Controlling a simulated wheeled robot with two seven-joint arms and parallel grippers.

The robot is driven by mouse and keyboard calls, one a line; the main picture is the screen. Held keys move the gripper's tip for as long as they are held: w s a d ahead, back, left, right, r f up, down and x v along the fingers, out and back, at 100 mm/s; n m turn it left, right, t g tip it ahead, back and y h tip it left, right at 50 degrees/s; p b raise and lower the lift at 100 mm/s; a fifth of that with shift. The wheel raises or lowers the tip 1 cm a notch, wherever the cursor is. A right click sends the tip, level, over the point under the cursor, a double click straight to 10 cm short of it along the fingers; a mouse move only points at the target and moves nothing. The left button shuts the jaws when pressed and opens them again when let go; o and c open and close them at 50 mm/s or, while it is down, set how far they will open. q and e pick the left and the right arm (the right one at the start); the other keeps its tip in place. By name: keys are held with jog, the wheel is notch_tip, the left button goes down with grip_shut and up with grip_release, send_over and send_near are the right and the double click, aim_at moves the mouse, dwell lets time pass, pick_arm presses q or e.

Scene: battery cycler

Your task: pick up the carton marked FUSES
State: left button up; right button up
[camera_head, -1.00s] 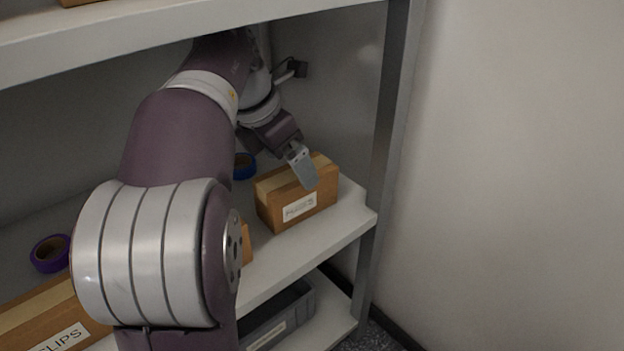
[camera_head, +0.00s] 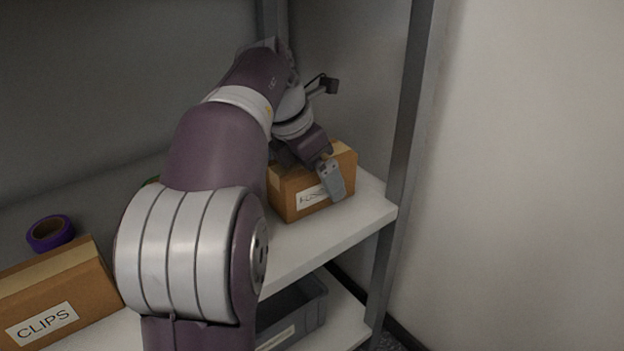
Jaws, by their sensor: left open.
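The brown carton (camera_head: 284,203) stands on the white shelf near its right end, beside the metal upright. Its white label is partly covered by my finger and seems to read FUSES, though the letters are small. My left gripper (camera_head: 331,177) is at the carton, pointing down. One grey finger overlaps the carton's front face and the right part of the label. The other finger is hidden, and I cannot tell whether the visible one touches the carton. The jaws are open. My right gripper is out of view.
A carton marked CLIPS (camera_head: 62,290) and a purple tape roll (camera_head: 50,233) are at the left. A grey bin (camera_head: 312,305) sits on the shelf below. The metal upright (camera_head: 409,130) stands close right of the carton. Some shelf is bare (camera_head: 350,222) in front.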

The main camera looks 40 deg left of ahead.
pick_arm(q)
jog(key=shift+f, duration=0.2)
jog(key=c, duration=1.2)
